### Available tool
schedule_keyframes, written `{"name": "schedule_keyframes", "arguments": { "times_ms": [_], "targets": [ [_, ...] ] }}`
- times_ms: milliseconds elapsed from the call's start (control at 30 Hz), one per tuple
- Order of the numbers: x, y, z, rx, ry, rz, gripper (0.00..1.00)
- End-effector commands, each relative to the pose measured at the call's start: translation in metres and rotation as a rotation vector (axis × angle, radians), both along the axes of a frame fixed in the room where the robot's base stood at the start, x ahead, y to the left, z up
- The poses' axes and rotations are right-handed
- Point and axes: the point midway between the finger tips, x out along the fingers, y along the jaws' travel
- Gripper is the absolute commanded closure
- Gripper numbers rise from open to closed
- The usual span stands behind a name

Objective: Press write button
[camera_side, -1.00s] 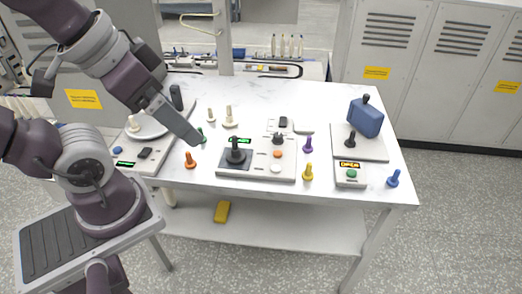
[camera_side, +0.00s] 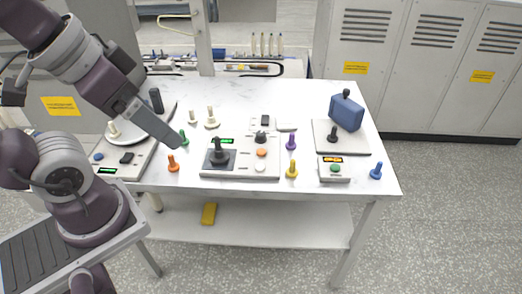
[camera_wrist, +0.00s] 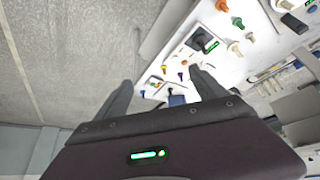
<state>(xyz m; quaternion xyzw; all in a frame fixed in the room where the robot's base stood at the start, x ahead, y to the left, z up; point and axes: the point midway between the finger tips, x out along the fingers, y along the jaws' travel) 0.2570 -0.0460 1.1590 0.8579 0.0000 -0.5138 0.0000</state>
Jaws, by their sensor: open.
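The middle control panel (camera_side: 206,171) carries a black joystick (camera_side: 219,153), a green-lit display (camera_side: 227,141), a black knob, an orange button (camera_side: 261,153) and a white button (camera_side: 260,167). A small box (camera_side: 333,176) at the right has an orange-lit display and a green button (camera_side: 335,168). A left panel (camera_side: 128,172) has a blue button (camera_side: 98,157) and a black switch. No write label is readable on any button. My gripper (camera_side: 177,144) is above the table, left of the middle panel. In the wrist view my gripper (camera_wrist: 163,90) is open and empty.
Orange (camera_side: 173,164), green (camera_side: 184,138), yellow (camera_side: 292,169), purple (camera_side: 291,142) and blue (camera_side: 376,171) pegs stand around the panels. A blue block (camera_side: 346,112) stands on a plate at the right. Bare white tabletop (camera_side: 255,96) lies behind.

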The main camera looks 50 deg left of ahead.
Motion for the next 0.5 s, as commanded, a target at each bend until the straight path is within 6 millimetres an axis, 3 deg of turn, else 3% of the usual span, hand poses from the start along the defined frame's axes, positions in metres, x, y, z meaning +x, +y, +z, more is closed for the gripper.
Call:
{"name": "schedule_keyframes", "arguments": {
  "times_ms": [67, 433, 500],
  "targets": [
    [0.0, 0.0, 0.0, 0.0, 0.0, 0.0, 0.25],
    [0.0, 0.0, 0.0, 0.0, 0.0, 0.0, 0.98],
    [0.0, 0.0, 0.0, 0.0, 0.0, 0.0, 1.0]
  ]
}}
